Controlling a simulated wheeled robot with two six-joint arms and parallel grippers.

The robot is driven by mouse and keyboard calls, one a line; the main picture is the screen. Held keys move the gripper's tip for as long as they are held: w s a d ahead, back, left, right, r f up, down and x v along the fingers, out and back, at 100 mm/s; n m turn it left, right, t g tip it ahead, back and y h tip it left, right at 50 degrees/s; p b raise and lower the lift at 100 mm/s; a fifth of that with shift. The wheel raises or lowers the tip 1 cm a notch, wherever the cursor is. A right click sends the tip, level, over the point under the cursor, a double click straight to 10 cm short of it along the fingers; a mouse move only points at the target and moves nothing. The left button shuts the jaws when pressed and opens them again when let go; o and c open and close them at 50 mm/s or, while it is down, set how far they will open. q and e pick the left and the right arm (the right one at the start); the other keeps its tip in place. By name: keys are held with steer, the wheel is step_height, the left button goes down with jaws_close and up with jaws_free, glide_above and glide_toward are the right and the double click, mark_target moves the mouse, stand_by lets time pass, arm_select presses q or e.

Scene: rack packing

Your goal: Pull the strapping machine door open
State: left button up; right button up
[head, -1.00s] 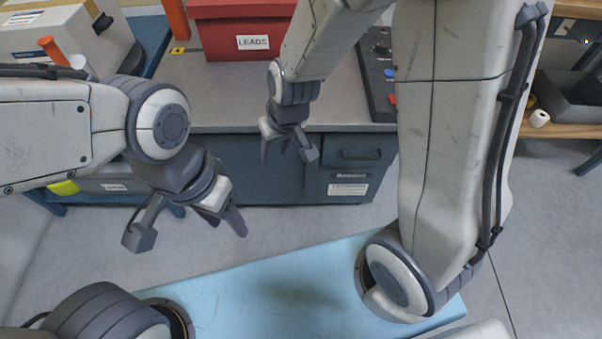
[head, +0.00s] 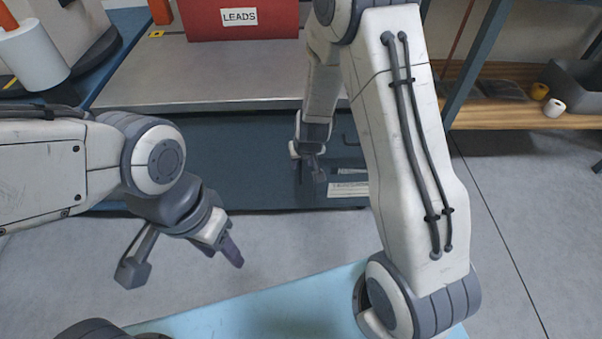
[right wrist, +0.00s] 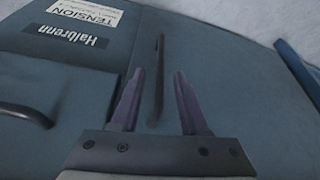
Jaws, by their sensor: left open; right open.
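The strapping machine (head: 245,165) is a dark blue cabinet under a grey worktop in the head view. My right gripper (head: 303,168) is low in front of its front face. In the right wrist view, the open fingers of my right gripper (right wrist: 154,78) point at the blue front. A thin dark upright bar (right wrist: 158,55), apparently the door handle, shows between them; I cannot tell whether they touch it. The door shows no visible gap. My left gripper (head: 222,252) is open and empty over the floor, apart from the machine.
A red LEADS box (head: 240,20) stands on the worktop (head: 200,75). Another handle (right wrist: 25,113) and the Halbrenn and TENSION labels (right wrist: 72,37) are on the front. A wooden shelf (head: 500,115) stands at the right.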

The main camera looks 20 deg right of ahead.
mark_target(301, 166)
steer(key=b+x, duration=0.2)
steer(key=x, duration=0.3)
jaws_close()
stand_by(1.4)
